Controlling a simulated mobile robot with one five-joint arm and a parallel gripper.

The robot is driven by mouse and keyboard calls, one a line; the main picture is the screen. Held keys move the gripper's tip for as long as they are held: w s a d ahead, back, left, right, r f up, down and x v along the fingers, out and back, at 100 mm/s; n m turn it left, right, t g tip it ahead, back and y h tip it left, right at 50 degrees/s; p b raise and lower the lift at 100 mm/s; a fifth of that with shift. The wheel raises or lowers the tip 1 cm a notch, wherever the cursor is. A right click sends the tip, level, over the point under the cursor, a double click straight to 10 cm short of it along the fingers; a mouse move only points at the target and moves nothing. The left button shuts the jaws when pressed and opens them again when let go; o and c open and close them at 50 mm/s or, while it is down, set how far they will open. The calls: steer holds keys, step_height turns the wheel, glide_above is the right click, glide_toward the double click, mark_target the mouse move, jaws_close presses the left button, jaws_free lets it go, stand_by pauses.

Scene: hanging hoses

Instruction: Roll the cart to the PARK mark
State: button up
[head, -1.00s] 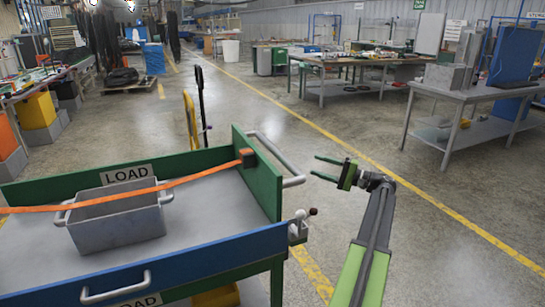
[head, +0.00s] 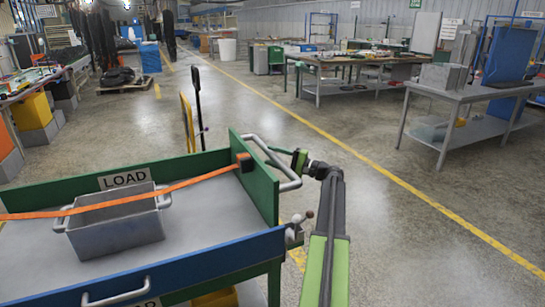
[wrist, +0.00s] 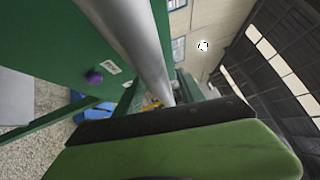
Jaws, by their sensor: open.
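The cart has a grey deck (head: 190,225), green end boards and a blue side rail (head: 190,267) with LOAD labels. A grey bin (head: 115,235) sits on the deck under an orange strap (head: 190,183). A grey tube handle (head: 287,176) stands out from the cart's right end board (head: 258,190). My gripper (head: 279,154) is open and points left at the handle's upper part. In the wrist view the handle tube (wrist: 138,45) runs close past a green finger with a dark pad; whether they touch is unclear. No PARK mark shows.
Yellow lines (head: 370,180) run along the grey floor. Benches (head: 450,110) stand at the right, and a table (head: 35,85) with bins is at the left. A yellow hand truck (head: 187,123) stands behind the cart. The middle aisle is clear.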

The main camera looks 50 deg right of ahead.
jaws_close()
steer(key=shift+a, duration=0.1)
stand_by(1.3)
